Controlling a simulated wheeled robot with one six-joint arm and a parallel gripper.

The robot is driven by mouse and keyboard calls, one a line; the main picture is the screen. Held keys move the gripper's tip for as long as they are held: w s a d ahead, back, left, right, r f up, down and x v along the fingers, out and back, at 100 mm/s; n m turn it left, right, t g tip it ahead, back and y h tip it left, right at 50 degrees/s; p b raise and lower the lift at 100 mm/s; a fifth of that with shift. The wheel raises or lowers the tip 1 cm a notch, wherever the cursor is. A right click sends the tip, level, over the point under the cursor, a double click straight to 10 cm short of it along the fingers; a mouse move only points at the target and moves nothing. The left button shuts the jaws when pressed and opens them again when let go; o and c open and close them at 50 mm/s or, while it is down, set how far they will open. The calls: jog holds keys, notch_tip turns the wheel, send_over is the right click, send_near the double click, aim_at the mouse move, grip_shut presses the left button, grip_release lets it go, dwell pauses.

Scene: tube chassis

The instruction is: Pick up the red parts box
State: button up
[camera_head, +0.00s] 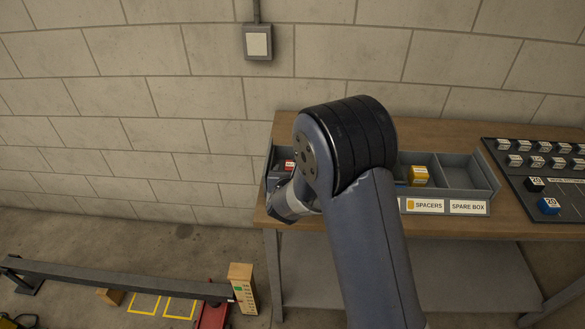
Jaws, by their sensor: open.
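A small red box (289,165) with a white patch shows at the left end of a grey divided tray (481,193) on the wooden bench. My arm's dark elbow covers part of the tray just to the right of it and may hide part of the box. My forearm points away to the left, ending in a pale grey part in front of the tray's left end. No gripper fingers can be made out.
A yellow box (418,175) sits in the tray behind a SPACERS label (424,205). The SPARE BOX compartment looks empty. A dark board (517,183) with small blocks lies at the right. On the floor are a long grey beam (120,279) and a wooden block (242,287).

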jog(key=shift+w+f, duration=0.2)
jog(key=shift+w, duration=0.15)
jog(key=c, duration=1.1)
